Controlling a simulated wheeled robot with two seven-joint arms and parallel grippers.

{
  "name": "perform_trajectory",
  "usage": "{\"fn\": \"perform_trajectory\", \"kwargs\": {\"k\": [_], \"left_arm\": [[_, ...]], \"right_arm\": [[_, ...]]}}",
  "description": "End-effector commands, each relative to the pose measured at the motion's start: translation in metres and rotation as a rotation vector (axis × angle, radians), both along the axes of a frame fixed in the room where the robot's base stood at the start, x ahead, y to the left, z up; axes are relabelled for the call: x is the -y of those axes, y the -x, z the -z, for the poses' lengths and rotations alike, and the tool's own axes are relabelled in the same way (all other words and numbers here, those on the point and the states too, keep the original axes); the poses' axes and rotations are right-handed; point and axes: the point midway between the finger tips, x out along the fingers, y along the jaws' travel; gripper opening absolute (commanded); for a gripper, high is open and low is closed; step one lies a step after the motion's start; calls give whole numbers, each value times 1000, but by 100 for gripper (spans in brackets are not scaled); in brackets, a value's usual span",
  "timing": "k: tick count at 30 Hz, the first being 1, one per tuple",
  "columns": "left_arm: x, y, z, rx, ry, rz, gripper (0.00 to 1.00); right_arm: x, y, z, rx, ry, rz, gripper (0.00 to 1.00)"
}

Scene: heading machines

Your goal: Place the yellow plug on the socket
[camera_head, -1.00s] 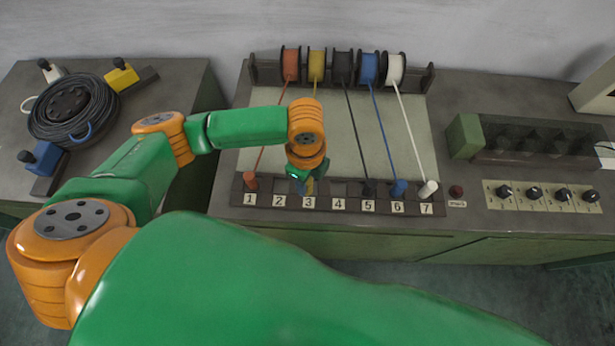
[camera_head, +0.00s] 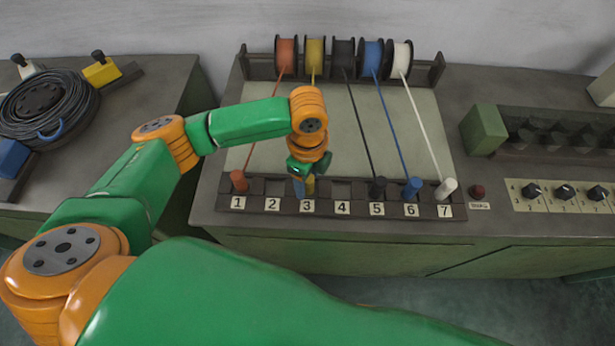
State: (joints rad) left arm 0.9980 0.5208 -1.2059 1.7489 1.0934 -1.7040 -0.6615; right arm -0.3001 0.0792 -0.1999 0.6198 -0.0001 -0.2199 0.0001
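The yellow plug (camera_head: 310,186) is at the socket marked 3 (camera_head: 307,207) in the dark numbered strip, upright as far as it shows. Its upper part and most of its cord are hidden behind my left gripper. My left gripper (camera_head: 304,186) points down right over socket 3, with a bluish finger beside the plug on its left. Whether the fingers are closed on the plug is too small and covered to tell. My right gripper is out of view.
An orange plug (camera_head: 239,181) stands at 1, black (camera_head: 377,187) at 5, blue (camera_head: 412,188) at 6 and white (camera_head: 446,188) at 7. Sockets 2 and 4 look empty. Cords run up to a rack of spools (camera_head: 343,58). Knobs (camera_head: 532,190) lie right, a cable coil (camera_head: 40,105) left.

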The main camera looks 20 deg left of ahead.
Motion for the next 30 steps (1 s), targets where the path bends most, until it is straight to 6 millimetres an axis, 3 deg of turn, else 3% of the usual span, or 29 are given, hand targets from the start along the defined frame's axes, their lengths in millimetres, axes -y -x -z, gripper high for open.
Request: {"fn": "perform_trajectory", "kwargs": {"k": [11,24,30], "left_arm": [[0,-1,-8,4,2,-1,64],[1,-1,-111,5,1,-1,64],[1,0,-124,1,0,-1,64]], "right_arm": [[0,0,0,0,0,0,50],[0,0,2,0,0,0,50],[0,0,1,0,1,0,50]]}}
